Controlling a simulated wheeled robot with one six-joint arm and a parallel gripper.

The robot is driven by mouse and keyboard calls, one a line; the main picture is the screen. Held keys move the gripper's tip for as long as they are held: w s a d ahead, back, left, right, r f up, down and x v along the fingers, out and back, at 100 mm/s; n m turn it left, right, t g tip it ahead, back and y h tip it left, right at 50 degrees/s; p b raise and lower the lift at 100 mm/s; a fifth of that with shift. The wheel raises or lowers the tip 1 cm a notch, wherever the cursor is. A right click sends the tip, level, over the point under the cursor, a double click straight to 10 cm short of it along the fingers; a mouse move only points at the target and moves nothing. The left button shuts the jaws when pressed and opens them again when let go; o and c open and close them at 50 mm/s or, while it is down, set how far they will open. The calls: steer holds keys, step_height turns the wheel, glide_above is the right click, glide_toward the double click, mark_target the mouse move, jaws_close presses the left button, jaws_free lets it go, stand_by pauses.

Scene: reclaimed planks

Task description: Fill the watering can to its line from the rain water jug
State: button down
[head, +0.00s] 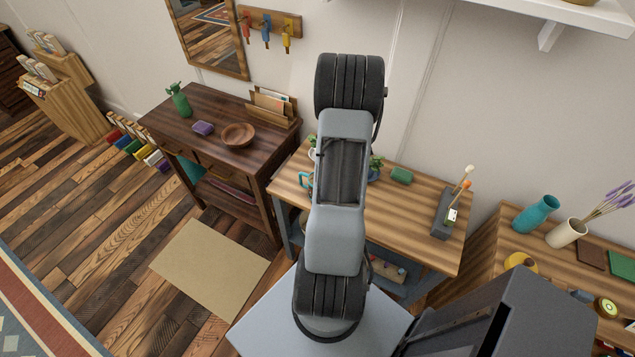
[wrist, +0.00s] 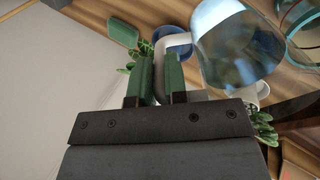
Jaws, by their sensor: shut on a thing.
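A clear jug (wrist: 235,45) with a pale, curved handle (wrist: 170,42) fills the upper middle of the wrist view. It looks tilted there, and its inside looks bluish; I cannot make out a water level. My gripper (wrist: 160,78) has green fingers closed on the pale handle. In the head view my arm hides the gripper and the jug. A teal-rimmed, see-through vessel (wrist: 299,14), perhaps the watering can, is cut off at the wrist view's upper right. No fill line is visible.
The plank table (head: 425,215) also bears a green block (head: 400,175), a potted plant (head: 376,164) in a blue pot and a dark holder (head: 441,222) with sticks at the right. A dark desk (head: 190,120) adjoins at left. A mat (head: 210,268) lies on the floor.

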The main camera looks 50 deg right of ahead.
steer(key=shift+w+a+r+g+h+b, duration=0.35)
steer(key=shift+w+r+g+h+b, duration=0.05)
steer(key=shift+r+h, duration=0.1)
steer(key=shift+w+a+g+h+b, duration=0.4)
steer(key=shift+w+a+g+b, duration=0.15)
steer(key=shift+b, duration=0.25)
steer(key=shift+w+a+r+g+h, duration=0.2)
steer(key=shift+r+g+h, duration=0.05)
steer(key=shift+r+h, duration=0.1)
steer(key=shift+w+a+r+g+h, duration=0.3)
steer(key=shift+w+r+g+h, duration=0.1)
steer(key=shift+r, duration=0.1)
steer(key=shift+w+a+g+h+b, duration=0.3)
steer(key=shift+g+h+b, duration=0.3)
steer(key=shift+b, duration=1.1)
stand_by(2.2)
steer(key=shift+w+a+r+g+b, duration=0.1)
steer(key=shift+a+r+g+b, duration=0.1)
steer(key=shift+g+b, duration=0.15)
stand_by(1.6)
